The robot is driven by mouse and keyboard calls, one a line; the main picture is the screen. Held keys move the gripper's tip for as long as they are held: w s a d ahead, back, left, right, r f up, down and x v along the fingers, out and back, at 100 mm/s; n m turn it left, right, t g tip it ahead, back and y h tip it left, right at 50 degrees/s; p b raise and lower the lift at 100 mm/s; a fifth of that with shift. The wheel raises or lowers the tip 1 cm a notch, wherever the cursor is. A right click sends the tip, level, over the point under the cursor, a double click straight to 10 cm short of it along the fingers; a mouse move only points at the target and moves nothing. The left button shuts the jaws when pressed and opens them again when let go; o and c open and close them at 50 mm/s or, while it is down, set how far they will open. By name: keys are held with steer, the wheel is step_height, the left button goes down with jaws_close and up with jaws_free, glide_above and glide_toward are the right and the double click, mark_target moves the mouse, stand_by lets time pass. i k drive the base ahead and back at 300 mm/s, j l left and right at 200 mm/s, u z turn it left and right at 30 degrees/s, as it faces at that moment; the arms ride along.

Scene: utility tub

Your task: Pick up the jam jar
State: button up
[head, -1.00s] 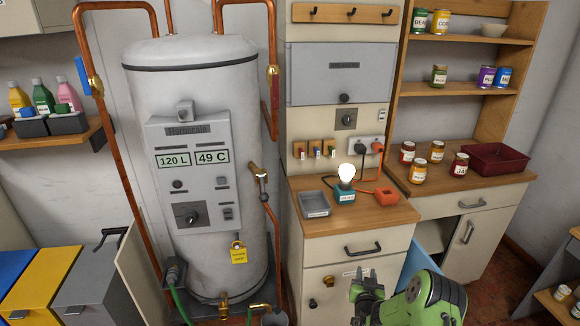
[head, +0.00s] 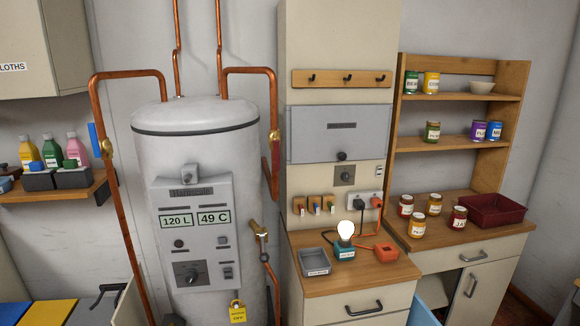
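A jar with a dark red lid and a label starting "JA" (head: 459,219) stands upright on the wooden counter at the right, just left of a dark red tray. It looks like the jam jar, though its label is only partly readable. A jar with an orange-brown lid (head: 417,225), another similar jar (head: 434,203) and a red-lidded jar (head: 405,205) stand close to its left. My gripper is outside the head view, so its opening and contents are hidden.
The dark red tray (head: 496,211) sits right of the jars. A lit bulb on a teal base (head: 345,252), an orange block (head: 386,253) and a grey tray (head: 315,262) occupy the lower counter. Shelves above hold cans and a bowl (head: 481,87). Bare counter lies in front of the jars.

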mark_target(458, 216)
steer(key=l+u, duration=0.1)
steer(key=l, duration=0.65)
steer(key=i+l+u, duration=0.1)
steer(key=l, duration=0.35)
steer(key=i+l+u, duration=0.1)
steer(key=i+l, duration=0.15)
steer(key=l, duration=0.25)
steer(key=i+l+u, duration=0.1)
steer(key=l, duration=0.35)
steer(key=i+l, duration=0.15)
steer(key=l, duration=0.35)
steer(key=i+l+u, duration=0.15)
steer(key=l, duration=0.35)
steer(key=l+u, duration=0.1)
steer(key=l, duration=0.35)
steer(key=i+l, duration=0.15)
steer(key=l, duration=0.15)
steer(key=i+l+u, duration=0.15)
steer(key=i+l, duration=0.2)
steer(key=l, duration=0.2)
